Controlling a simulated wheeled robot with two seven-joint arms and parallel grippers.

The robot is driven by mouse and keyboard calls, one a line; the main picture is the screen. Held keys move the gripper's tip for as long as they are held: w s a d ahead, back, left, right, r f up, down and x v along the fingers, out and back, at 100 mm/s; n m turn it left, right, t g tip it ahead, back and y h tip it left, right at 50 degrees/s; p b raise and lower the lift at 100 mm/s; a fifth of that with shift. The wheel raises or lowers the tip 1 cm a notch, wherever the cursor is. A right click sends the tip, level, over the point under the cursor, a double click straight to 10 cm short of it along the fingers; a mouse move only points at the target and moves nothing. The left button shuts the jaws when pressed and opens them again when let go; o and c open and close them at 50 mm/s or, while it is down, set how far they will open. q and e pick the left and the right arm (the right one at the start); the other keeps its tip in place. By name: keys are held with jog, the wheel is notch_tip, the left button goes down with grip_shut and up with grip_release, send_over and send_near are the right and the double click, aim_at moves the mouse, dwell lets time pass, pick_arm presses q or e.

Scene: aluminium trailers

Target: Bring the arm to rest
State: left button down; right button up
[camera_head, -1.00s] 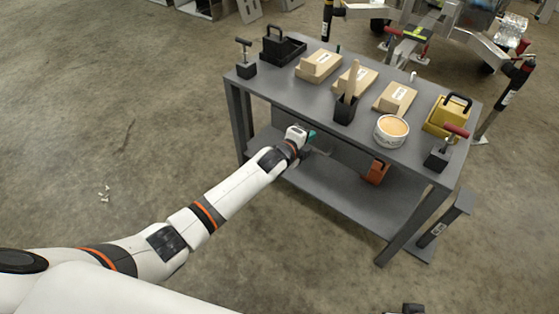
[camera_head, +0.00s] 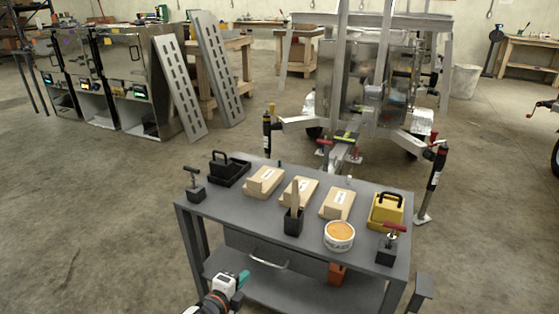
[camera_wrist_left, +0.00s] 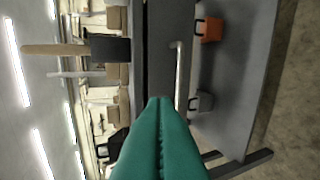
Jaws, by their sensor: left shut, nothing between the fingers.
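My left gripper (camera_head: 242,279) is low in the head view, in front of the near side of the grey workbench (camera_head: 235,206). Its teal fingers (camera_wrist_left: 160,140) fill the bottom middle of the left wrist view, pressed together with nothing between them. They stand apart from the drawer handle (camera_head: 268,262), which also shows in the left wrist view (camera_wrist_left: 179,75). Most of my left arm is below the head view's edge. My right gripper does not show.
On the bench top stand cardboard boxes (camera_head: 263,181), a black holder (camera_head: 293,222), a round tub (camera_head: 339,236), a yellow case (camera_head: 386,211) and a black tray (camera_head: 229,169). An orange item (camera_head: 336,273) is on the lower shelf. A trailer stands behind. Open floor lies left.

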pick_arm(q)
jog(key=s+a+f+n+g+y, duration=0.3)
jog(key=s+f+n+g, duration=0.2)
jog(key=s+f+n, duration=0.7)
jog(key=s+a+f+n+g+p, duration=0.2)
jog(key=s+f+p, duration=0.2)
jog(key=s, duration=0.8)
jog(key=s+a+f+n+g+y+p, duration=0.1)
jog(key=s+a+f+n+g+p, duration=0.1)
jog(key=s+p, duration=0.5)
jog(key=s+a+f+n+g+p, duration=0.2)
jog(key=s+f+p, duration=0.4)
jog(key=s, duration=1.3)
jog(key=shift+f+n+g+y, duration=0.3)
jog(key=shift+f+n+g, duration=0.3)
jog(key=shift+g, duration=0.2)
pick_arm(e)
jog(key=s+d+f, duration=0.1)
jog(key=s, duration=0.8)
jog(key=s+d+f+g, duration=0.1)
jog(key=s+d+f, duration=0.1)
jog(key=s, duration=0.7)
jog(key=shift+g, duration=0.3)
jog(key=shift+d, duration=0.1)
